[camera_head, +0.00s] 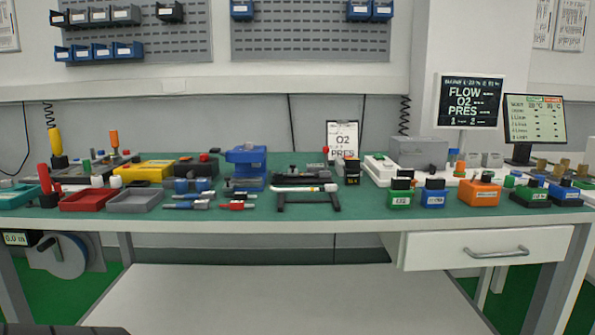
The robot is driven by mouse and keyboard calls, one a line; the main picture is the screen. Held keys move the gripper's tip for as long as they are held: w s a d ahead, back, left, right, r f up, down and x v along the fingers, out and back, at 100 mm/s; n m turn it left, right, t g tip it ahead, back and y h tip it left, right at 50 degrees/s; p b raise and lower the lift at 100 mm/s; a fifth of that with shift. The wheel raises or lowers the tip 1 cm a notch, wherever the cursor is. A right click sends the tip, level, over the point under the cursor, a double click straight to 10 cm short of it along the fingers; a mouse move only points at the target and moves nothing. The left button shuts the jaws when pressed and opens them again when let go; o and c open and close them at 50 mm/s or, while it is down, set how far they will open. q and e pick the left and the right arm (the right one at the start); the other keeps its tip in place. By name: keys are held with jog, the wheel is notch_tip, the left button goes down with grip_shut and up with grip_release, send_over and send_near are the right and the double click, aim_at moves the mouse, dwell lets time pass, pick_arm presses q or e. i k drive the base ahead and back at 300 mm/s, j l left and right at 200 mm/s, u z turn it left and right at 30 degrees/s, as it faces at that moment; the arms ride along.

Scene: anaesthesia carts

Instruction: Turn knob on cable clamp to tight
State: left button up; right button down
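No cable clamp or clamp knob can be told for certain at this distance. A white rod with a red-orange end (308,188) lies across a black stand (281,203) at the front middle of the green-topped bench. A blue block-shaped device (246,160) stands left of it. A cable reel (68,256) hangs under the bench's left end, with a small display (16,239) reading about 0.0 m beside it. Any knob's setting is too small to read. Neither gripper is in view.
The green bench top (330,222) is crowded; its front strip is mostly clear. Red (84,207) and grey (135,208) trays lie front left. Coloured boxes, including an orange one (480,194), stand right. A drawer (480,249) is shut. The lower shelf (280,300) is empty.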

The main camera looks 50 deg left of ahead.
aim_at(278, 176)
jog(key=i+l+u, duration=0.1)
jog(key=u, duration=0.3)
jog(key=i+l+u, duration=0.1)
jog(key=l+u, duration=0.15)
jog(key=u, duration=0.15)
jog(key=l+u, duration=0.2)
jog(key=u, duration=0.15)
